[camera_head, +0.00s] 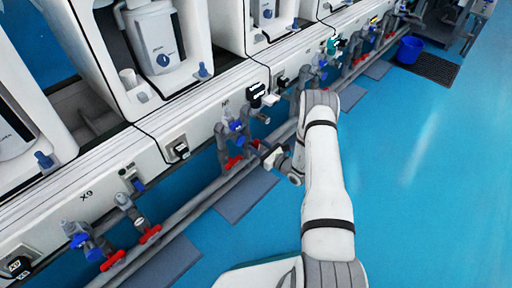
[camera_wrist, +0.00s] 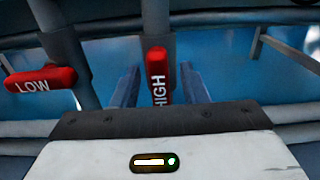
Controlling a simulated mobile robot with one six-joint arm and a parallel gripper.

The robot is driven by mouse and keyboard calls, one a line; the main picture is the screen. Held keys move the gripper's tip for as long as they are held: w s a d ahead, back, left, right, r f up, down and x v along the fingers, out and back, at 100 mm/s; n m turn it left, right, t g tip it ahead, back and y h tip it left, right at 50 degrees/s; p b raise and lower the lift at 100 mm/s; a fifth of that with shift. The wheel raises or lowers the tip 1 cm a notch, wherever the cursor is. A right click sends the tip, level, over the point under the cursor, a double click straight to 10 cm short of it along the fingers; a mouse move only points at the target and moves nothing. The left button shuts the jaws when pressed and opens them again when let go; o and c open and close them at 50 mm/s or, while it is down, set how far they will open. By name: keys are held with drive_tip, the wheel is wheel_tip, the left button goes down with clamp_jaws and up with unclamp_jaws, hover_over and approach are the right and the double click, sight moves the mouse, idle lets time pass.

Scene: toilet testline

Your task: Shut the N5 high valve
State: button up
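In the wrist view, a red valve handle marked HIGH (camera_wrist: 157,75) stands upright in the picture, its end toward my gripper. My gripper (camera_wrist: 159,88) is open, with one blue-grey finger on each side of this handle and a visible gap on both sides. A red handle marked LOW (camera_wrist: 40,80) lies crosswise to the left, outside the fingers. In the head view, my gripper (camera_head: 272,156) is at the pipes below a station label (camera_head: 225,103) that looks like N5 but is too small to be sure. The LOW handle (camera_head: 233,162) shows left of my gripper.
A long grey pipe (camera_head: 200,201) runs along the bench front. Another pair of red handles (camera_head: 112,261) sits at the station marked X9 (camera_head: 88,196). Grey mats (camera_head: 246,196) lie below. A blue bucket (camera_head: 409,50) stands farther back. The blue floor at right is clear.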

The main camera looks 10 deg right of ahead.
drive_tip(key=shift+w+a, duration=0.3)
drive_tip(key=shift+w, duration=0.1)
drive_tip(key=shift+c, duration=0.2)
clamp_jaws()
